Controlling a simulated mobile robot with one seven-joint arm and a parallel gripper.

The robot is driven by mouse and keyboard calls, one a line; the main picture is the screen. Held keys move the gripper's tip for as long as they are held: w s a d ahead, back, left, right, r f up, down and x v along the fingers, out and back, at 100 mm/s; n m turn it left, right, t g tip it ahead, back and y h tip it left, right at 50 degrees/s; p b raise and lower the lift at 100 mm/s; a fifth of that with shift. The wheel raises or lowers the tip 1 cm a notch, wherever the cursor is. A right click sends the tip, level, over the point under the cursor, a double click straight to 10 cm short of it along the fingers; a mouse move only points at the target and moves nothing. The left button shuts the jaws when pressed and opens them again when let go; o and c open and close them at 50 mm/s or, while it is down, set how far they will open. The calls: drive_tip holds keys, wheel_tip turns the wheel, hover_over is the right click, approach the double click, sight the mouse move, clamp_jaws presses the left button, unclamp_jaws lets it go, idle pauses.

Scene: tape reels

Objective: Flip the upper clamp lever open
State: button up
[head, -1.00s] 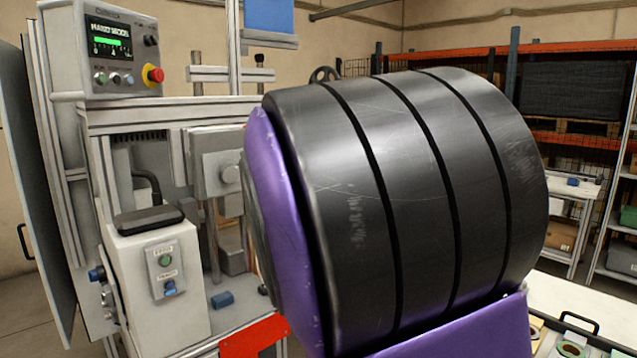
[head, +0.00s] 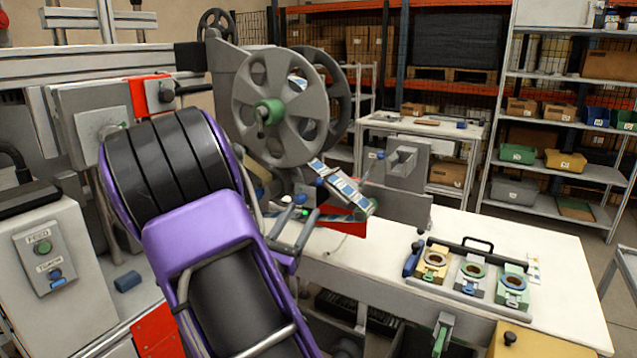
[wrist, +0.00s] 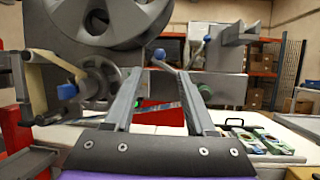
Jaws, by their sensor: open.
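My gripper (wrist: 159,76) is open, its two grey fingers reaching forward with nothing between them. In the wrist view a blue-knobbed lever (wrist: 159,54) shows just beyond and between the fingertips; it looks like the upper clamp lever. I cannot tell whether the fingers touch a lever.
Large grey reels (head: 272,90) stand behind the splice plate. Another blue knob (head: 380,155) is on a thin rod to its right. A tray of tape rolls (head: 470,272) lies on the white bench (head: 390,245). A control box (head: 45,262) stands at left.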

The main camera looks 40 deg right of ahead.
sight(319, 180)
drive_tip(key=x, duration=1)
drive_tip(key=shift+w+d+r, duration=0.1)
drive_tip(key=shift+w+d, duration=0.1)
drive_tip(key=shift+d, duration=0.15)
clamp_jaws()
idle(0.8)
